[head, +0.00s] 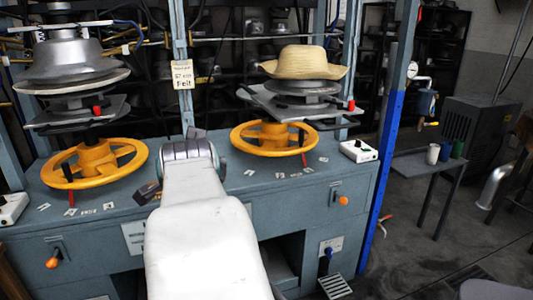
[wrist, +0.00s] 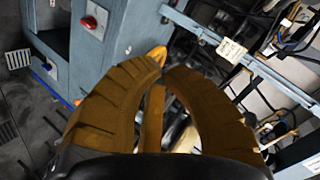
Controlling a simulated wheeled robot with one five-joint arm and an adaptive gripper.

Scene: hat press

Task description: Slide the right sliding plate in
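The right sliding plate (head: 262,103) is a grey metal plate at the right press station, below a straw hat (head: 304,62) on its round form. It juts out to the left of the form, and a red knob (head: 351,105) shows at its right. My gripper (wrist: 165,64) shows in the wrist view as two curved brown fingers whose tips come together with nothing seen held. In the head view my arm reaches toward the gap between the two stations and hides the fingers. I cannot clearly pick out the plate in the wrist view.
An orange handwheel (head: 272,138) sits below the plate; another orange wheel (head: 95,163) and metal hat form (head: 70,62) stand at left. A blue-grey post (head: 181,70) with a paper sign (head: 182,75) rises between the stations. A white control box (head: 359,151) sits right.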

